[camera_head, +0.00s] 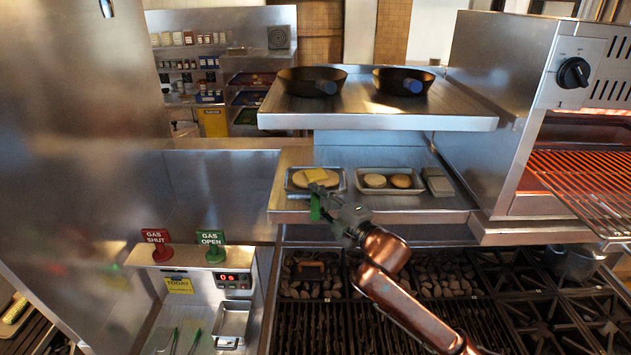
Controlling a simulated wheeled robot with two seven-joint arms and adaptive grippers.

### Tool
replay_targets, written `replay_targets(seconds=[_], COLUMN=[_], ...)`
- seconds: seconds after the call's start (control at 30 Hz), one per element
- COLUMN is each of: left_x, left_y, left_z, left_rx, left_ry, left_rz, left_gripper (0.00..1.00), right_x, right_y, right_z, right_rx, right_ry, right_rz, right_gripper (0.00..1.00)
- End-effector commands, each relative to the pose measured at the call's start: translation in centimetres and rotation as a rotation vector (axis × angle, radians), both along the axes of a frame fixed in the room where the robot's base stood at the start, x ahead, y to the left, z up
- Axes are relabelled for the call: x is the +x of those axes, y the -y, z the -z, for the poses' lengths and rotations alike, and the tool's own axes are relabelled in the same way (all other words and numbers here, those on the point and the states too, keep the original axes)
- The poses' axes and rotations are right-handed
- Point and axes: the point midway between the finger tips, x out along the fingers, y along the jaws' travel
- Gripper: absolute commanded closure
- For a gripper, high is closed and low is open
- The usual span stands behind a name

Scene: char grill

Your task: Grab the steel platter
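A small steel platter (291,183) sits on the lower steel shelf, with a pale round item and a yellow slice on it. A second steel tray (420,187) beside it on the right holds two round buns. My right gripper (316,204) is at the front edge of the left platter and covers part of its front rim. Its fingers are small and overlap in this view, so I cannot tell whether they are open, shut or touching the rim. My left gripper is not in view.
A small steel block (438,182) lies right of the trays. Two dark pans (312,80) stand on the upper shelf (375,119) above. A glowing grill oven (570,150) is at right, the char grill (330,325) below.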

Motion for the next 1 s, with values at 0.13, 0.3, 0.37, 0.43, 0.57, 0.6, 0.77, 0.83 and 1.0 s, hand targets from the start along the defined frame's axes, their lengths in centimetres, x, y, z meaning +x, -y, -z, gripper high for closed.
replay_targets(seconds=[0.13,0.3,0.37,0.43,0.57,0.6,0.77,0.83,1.0], left_x=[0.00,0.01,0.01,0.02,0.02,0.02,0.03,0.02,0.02], left_y=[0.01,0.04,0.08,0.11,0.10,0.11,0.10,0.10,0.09], left_z=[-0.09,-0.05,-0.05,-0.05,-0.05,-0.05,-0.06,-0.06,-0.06], left_rx=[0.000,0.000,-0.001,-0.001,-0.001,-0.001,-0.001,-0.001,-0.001], left_ry=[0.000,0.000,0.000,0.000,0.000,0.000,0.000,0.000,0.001], left_rz=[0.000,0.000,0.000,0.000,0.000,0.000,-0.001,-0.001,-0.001], left_gripper=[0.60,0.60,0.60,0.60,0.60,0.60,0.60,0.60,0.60], right_x=[0.29,0.27,0.26,0.26,0.26,0.26,0.25,0.25,0.24], right_y=[-0.32,-0.34,-0.35,-0.35,-0.36,-0.37,-0.37,-0.38,-0.37], right_z=[0.09,0.13,0.13,0.13,0.14,0.15,0.16,0.17,0.17], right_rx=[0.000,0.000,0.000,0.000,0.000,0.000,0.000,0.001,0.001], right_ry=[-0.001,-0.001,-0.001,-0.001,-0.002,-0.002,-0.002,-0.002,-0.002], right_rz=[-0.001,-0.001,-0.001,-0.001,-0.002,-0.002,-0.002,-0.002,-0.002], right_gripper=[0.73,0.76,0.80,0.85,0.94,0.97,1.00,1.00,1.00])
